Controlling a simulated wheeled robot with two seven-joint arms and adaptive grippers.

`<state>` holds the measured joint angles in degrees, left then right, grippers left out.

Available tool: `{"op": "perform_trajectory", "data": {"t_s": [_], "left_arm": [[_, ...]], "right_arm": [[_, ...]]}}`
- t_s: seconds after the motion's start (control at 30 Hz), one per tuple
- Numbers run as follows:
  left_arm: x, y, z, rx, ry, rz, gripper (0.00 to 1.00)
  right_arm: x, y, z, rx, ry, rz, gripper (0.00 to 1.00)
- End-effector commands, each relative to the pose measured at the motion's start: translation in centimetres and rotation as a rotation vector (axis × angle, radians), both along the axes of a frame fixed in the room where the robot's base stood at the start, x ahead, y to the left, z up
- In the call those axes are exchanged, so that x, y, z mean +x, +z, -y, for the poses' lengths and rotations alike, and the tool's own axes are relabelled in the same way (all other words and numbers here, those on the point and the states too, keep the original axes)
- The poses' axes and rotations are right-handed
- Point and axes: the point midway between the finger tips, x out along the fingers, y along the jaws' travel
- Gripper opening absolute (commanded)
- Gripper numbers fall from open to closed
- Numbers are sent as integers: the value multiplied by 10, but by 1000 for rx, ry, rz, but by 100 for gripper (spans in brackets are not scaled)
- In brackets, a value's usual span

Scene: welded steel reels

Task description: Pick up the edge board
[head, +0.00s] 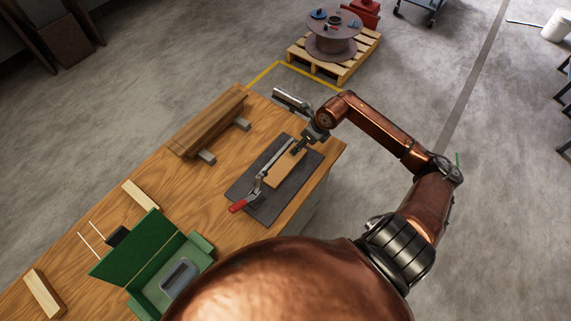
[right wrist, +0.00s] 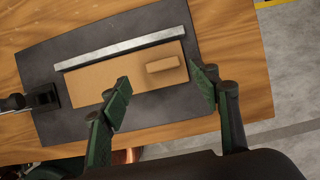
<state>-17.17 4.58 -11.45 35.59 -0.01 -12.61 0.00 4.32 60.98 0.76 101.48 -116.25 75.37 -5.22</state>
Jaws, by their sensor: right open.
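A flat tan board (head: 284,170), which looks like the edge board, lies on a dark mat (head: 248,190) near the table's right end. In the right wrist view the tan board (right wrist: 125,75) lies along a pale metal strip (right wrist: 118,54), with a small tan block (right wrist: 166,65) on its right part. My right gripper (head: 300,146) is over the board's far end. In the wrist view its fingers (right wrist: 163,86) are apart and empty, near the block and on either side of it. I cannot tell their exact height. My left gripper is not in view.
A brown plank stack (head: 208,122) rests on grey blocks at the back. Pale strips (head: 139,195) and an open green box (head: 135,252) are left. Bare table lies between.

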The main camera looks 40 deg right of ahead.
Motion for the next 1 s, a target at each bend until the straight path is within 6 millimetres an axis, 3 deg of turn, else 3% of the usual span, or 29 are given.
{"op": "perform_trajectory", "data": {"t_s": [0.3, 0.6, 1.0], "left_arm": [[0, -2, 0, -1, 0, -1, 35], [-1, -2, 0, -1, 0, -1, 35], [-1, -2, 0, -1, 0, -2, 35]], "right_arm": [[18, -39, 0, 2, 0, 0, 56], [20, -43, -1, 1, 0, 1, 56], [20, -42, -1, 1, 0, 1, 29]]}}
